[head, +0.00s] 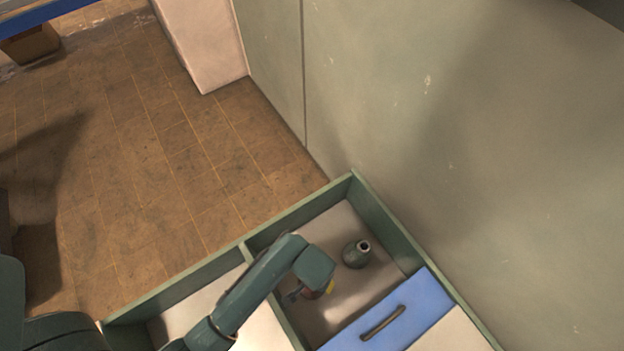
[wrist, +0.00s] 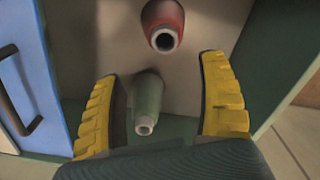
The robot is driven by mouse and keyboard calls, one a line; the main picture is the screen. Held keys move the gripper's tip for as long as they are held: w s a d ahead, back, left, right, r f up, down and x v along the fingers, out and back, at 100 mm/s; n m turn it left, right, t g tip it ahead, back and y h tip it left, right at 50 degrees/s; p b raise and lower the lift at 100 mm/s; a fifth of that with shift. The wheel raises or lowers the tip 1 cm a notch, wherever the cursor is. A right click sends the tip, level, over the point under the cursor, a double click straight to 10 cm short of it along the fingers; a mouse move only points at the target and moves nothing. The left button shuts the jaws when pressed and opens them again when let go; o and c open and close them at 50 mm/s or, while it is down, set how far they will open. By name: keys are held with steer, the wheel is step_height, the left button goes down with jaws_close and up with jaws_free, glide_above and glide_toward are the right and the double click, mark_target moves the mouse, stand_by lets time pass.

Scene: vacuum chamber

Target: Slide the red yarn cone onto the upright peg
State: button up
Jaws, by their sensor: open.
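The red yarn cone (wrist: 164,24) shows at the top of the wrist view, its narrow end with a pale-rimmed dark hole facing the camera. It lies beyond my fingertips, apart from them. In the head view it is mostly hidden by my arm; a small reddish patch shows by the gripper. My gripper (wrist: 159,70) is open, its two yellow ridged fingers wide apart and nothing held. It also shows in the head view (head: 318,292), low over the bin. I cannot make out an upright peg in either view.
A green cone (wrist: 147,104) stands in the same compartment, also in the head view (head: 356,254). Green walls (head: 388,222) enclose the compartment. A blue panel (head: 398,309) with a dark handle borders it. A large grey-green wall (head: 470,130) rises behind.

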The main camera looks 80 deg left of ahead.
step_height(320, 180, down, 11)
steer(key=b, duration=0.5)
steer(key=shift+s+a+f, duration=0.15)
steer(key=shift+s+a, duration=0.1)
jaws_close()
